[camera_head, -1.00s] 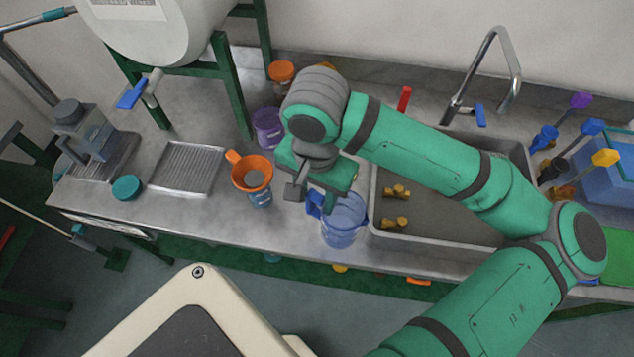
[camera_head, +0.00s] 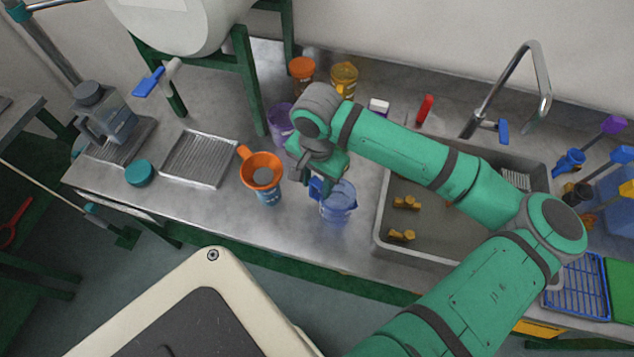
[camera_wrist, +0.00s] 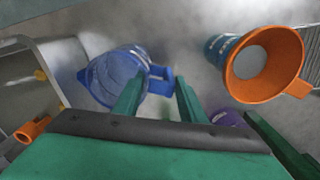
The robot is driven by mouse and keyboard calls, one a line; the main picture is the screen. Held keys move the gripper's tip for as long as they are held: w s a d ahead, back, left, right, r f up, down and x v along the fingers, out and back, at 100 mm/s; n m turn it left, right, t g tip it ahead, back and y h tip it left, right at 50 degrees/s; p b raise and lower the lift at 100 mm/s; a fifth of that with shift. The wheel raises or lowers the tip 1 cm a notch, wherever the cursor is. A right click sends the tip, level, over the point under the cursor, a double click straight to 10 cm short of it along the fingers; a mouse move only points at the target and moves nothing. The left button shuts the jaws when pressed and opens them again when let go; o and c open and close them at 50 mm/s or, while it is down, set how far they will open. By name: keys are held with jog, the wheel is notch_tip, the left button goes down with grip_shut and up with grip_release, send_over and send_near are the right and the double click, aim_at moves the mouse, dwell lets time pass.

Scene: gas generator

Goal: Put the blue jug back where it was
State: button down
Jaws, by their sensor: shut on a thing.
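The blue jug (camera_head: 340,203) is translucent, with a solid blue handle, and is upright just left of the sink. My gripper (camera_head: 318,188) is shut on the jug's handle, with the jug to its right. The head view does not clearly show whether its base touches the counter. In the wrist view the jug (camera_wrist: 118,75) lies left of my green fingers (camera_wrist: 158,90), its handle between them. The jug's lower part is partly blurred there.
An orange funnel (camera_head: 260,172) sits in a blue container close to the left. A purple jug (camera_head: 280,122) is behind it. The sink (camera_head: 378,240) borders on the right. An orange-lidded jar (camera_head: 302,72) and a yellow jug (camera_head: 344,78) stand at the back. The counter front-left is clear.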

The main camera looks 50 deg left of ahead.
jog(key=shift+f, duration=0.6)
jog(key=c, duration=1.1)
grip_release()
jog(key=shift+f, duration=0.1)
notch_tip(320, 180, up, 12)
jog(key=shift+d+r, duration=0.1)
jog(key=shift+r, duration=0.1)
jog(key=shift+s, duration=0.15)
